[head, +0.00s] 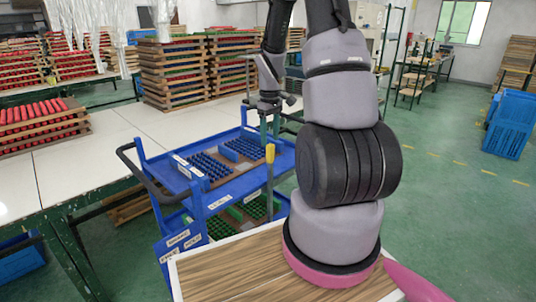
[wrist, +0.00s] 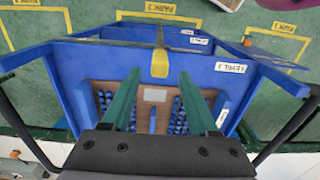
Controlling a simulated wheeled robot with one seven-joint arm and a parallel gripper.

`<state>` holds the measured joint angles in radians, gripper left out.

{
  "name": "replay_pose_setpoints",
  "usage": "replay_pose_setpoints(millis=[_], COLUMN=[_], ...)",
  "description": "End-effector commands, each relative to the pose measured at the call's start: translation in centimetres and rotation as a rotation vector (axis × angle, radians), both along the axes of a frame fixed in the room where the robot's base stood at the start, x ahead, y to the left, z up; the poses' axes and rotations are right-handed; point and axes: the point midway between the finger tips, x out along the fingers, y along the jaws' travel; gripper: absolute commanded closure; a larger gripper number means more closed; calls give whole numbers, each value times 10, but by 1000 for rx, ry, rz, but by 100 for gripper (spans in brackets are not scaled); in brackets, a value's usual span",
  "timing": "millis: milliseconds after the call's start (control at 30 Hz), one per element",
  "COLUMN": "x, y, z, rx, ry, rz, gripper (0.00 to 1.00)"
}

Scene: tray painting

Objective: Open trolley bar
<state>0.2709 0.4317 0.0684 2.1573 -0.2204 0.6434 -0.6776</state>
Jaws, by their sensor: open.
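The blue trolley (head: 222,200) stands left of my arm, with a dark push handle on its left side. An upright bar with a yellow grip (head: 270,153) stands at its near right side. In the wrist view the yellow grip (wrist: 160,64) lies straight ahead, near the line between my fingertips. My gripper (head: 270,125) is above the trolley's far side, pointing down; its green fingers also show in the wrist view (wrist: 158,78), apart with nothing held. I cannot tell how far the grip is below the fingertips, but they look apart from it.
The trolley's upper level carries a brown tray with blue pegs (head: 222,163); green pegs (head: 250,208) are on the lower level. A white worktable (head: 80,160) is at left, with stacked trays (head: 172,75) on it. Blue crates (head: 510,125) stand at far right. Green floor at right is free.

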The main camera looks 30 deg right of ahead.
Motion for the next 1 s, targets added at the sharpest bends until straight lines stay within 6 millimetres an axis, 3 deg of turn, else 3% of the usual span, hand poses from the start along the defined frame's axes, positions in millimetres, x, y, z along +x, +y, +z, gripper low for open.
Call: replay_pose_setpoints(millis=[100,333,500,767,867,933,1000], x=[-1,0,0,0,0,0,0], y=[1,0,0,0,0,0,0], z=[-25,-60,-70,-71,-71,-71,-71], rx=[1,0,0,0,0,0,0], ry=[5,2,0,-1,-1,-1,-1], rz=[-1,-2,-2,-2,-2,-2,-2], gripper=[40,40,40,40,71,97,100])
